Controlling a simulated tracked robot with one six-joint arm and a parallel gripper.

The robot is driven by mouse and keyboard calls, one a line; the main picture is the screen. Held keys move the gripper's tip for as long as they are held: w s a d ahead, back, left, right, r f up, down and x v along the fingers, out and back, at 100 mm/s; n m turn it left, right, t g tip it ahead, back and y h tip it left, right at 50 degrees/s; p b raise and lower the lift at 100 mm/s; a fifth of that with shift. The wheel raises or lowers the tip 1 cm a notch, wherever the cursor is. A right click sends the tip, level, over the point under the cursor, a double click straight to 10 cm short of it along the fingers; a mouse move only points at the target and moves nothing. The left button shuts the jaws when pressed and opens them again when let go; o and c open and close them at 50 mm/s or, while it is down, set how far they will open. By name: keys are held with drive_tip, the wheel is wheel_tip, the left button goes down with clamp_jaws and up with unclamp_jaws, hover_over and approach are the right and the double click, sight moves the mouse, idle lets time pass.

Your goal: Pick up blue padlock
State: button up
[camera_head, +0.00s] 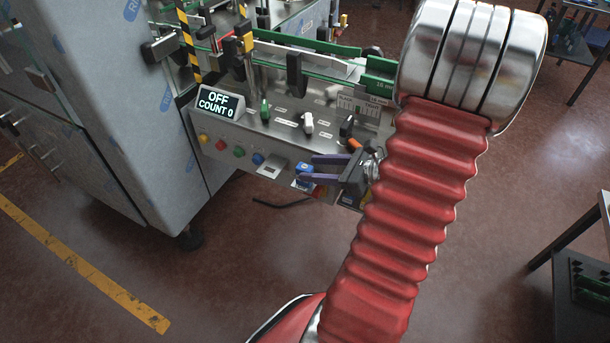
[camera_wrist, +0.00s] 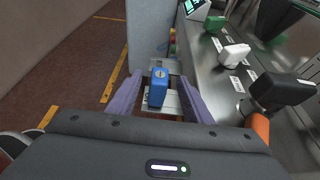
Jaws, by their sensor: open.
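The blue padlock (camera_wrist: 158,88) shows in the wrist view as an upright blue block with a keyhole-like round mark on its top face. It shows in the head view (camera_head: 304,169) at the front edge of the machine's control panel. My gripper (camera_wrist: 158,78) is open, with one purple finger on each side of the padlock and a visible gap on both sides. In the head view my gripper (camera_head: 306,168) reaches in from the right, its fingers around the padlock. Whether the padlock is deep between the fingers, I cannot tell.
The control panel (camera_head: 232,135) carries coloured buttons, several switch knobs and a display (camera_head: 219,103) reading OFF, COUNT 0. In the wrist view a white knob (camera_wrist: 235,54) and a black knob (camera_wrist: 282,90) stand close to the right of my gripper. Open floor (camera_head: 240,270) lies below.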

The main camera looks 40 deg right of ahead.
sight(310, 168)
drive_tip(key=shift+x, duration=1.95)
clamp_jaws()
